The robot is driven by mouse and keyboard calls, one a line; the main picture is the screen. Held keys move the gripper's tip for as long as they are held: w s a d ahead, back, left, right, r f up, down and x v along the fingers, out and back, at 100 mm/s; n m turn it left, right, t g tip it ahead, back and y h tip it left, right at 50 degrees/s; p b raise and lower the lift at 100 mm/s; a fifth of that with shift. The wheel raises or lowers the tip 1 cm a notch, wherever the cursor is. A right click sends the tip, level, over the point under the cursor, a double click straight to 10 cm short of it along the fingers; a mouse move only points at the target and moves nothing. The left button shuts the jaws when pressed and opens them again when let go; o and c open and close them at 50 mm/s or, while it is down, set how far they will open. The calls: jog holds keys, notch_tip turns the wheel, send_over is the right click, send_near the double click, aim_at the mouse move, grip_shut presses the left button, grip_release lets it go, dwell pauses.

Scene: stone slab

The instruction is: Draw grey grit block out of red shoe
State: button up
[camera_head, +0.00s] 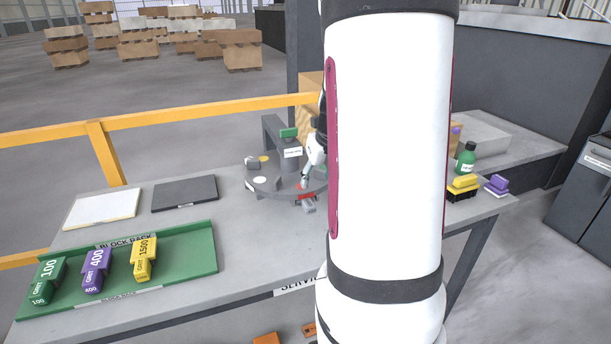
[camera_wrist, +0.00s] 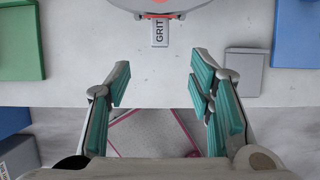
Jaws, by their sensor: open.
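The grey grit block (camera_wrist: 159,36), labelled "GRIT", sticks out toward me from the edge of a round grey disc in the wrist view. Only a thin red strip of the red shoe (camera_wrist: 157,16) shows at its far end. In the head view the red shoe (camera_head: 305,197) sits at the disc's front edge with the grey grit block (camera_head: 309,207) in it. My gripper (camera_wrist: 158,82) is open and empty, its teal-padded fingers wide apart. It is short of the block and roughly in line with it, not touching it. My arm hides much of the head view.
A green block rack (camera_head: 190,267) at front left holds green, purple and yellow blocks. A white plate (camera_head: 103,209) and a dark plate (camera_head: 185,194) lie behind it. A green bottle (camera_head: 466,160) and yellow and purple brushes stand right. A grey box (camera_wrist: 244,72) sits right of the block.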

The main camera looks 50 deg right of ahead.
aim_at(304, 198)
jog(key=b+x, duration=0.2)
jog(key=x, duration=1)
jog(key=shift+d+f, duration=0.1)
jog(key=shift+f, duration=0.3)
grip_shut()
